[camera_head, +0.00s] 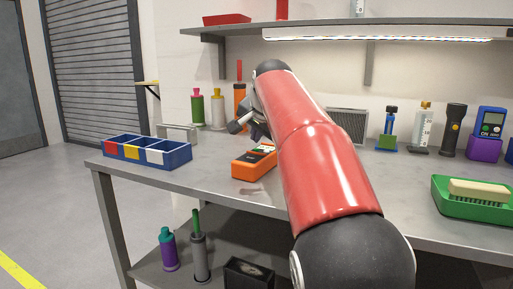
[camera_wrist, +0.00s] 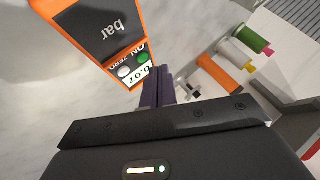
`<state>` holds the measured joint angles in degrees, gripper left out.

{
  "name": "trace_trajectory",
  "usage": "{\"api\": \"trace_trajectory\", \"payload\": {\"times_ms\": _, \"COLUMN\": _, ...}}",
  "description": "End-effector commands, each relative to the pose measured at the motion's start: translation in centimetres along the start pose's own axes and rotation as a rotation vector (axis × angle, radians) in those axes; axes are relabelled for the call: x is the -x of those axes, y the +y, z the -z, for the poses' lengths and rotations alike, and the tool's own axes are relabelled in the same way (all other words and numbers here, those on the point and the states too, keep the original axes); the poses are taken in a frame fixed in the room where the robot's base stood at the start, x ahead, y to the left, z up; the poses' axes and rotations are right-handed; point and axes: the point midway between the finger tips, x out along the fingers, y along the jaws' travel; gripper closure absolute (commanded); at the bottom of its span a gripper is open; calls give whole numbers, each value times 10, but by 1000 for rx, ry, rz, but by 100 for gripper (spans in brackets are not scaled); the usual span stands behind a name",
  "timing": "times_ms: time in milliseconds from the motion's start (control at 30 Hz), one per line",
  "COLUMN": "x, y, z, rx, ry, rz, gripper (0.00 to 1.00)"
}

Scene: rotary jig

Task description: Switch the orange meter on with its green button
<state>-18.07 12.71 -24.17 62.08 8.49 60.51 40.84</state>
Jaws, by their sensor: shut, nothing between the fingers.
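The orange meter (camera_wrist: 84,32) lies on the bench, with a dark face reading "bar". Its green button (camera_wrist: 143,57) and a white button (camera_wrist: 124,71) sit side by side by the "ON" and "ZERO" labels. A pale display by them reads what looks like 0.07.
A blue tray (camera_head: 176,160) with compartments stands at the left. Several bottles (camera_head: 218,110) stand behind the meter. A blue meter (camera_head: 491,122) on a purple stand and a green tray (camera_head: 440,190) with a brush are at the right. A lit shelf (camera_head: 340,28) hangs above.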

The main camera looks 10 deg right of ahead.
Motion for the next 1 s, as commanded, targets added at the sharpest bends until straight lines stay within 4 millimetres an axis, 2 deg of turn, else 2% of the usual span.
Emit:
{"api": "trace_trajectory", "payload": {"times_ms": 533, "x": 39, "y": -28, "z": 28, "rx": 0, "ry": 0, "rz": 0, "gripper": 100}}
{"api": "trace_trajectory", "payload": {"times_ms": 1000, "x": 40, "y": -29, "z": 29, "rx": 0, "ry": 1, "rz": 1, "gripper": 100}}
